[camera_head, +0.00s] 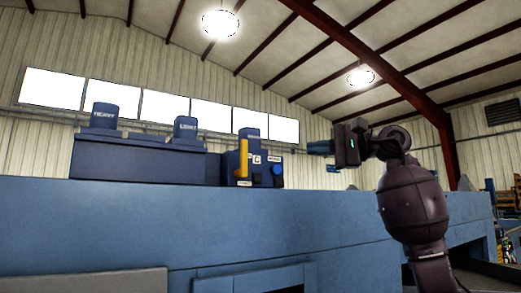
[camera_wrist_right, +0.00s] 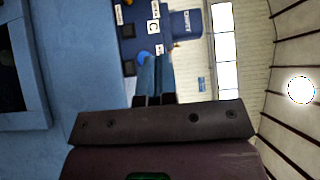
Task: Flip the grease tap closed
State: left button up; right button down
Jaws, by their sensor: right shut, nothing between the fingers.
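A yellow lever (camera_head: 242,158), which looks like the grease tap's handle, stands upright on the front of a small dark blue control box (camera_head: 263,178). The box sits on the blue machine top. A blue round knob (camera_head: 277,169) and a dark knob (camera_head: 254,172) are to the lever's right. My right gripper (camera_head: 318,147) is to the right of the box and apart from it, fingers pointing left. In the right wrist view its fingers (camera_wrist_right: 156,75) are shut and empty, pointing towards the control box (camera_wrist_right: 135,38). My left gripper is not in view.
A long dark blue housing (camera_head: 140,163) with blocks marked HEAVY (camera_head: 104,115) and LIGHT (camera_head: 185,127) stands left of the control box. The blue machine body (camera_head: 190,220) fills the front below. Open air lies between my right gripper and the box.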

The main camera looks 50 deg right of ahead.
pick_arm(q)
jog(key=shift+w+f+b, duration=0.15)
jog(key=shift+b, duration=0.2)
pick_arm(e)
jog(key=shift+s+a+x, duration=0.2)
jog(key=shift+a+x, duration=0.2)
jog(key=shift+x, duration=1.7)
jog(key=shift+s+a+x, duration=0.25)
jog(key=shift+a+x, duration=0.2)
jog(key=shift+x, duration=1.7)
jog(key=shift+s+a+x, duration=0.2)
jog(key=shift+a+x, duration=0.2)
jog(key=shift+x, duration=1.7)
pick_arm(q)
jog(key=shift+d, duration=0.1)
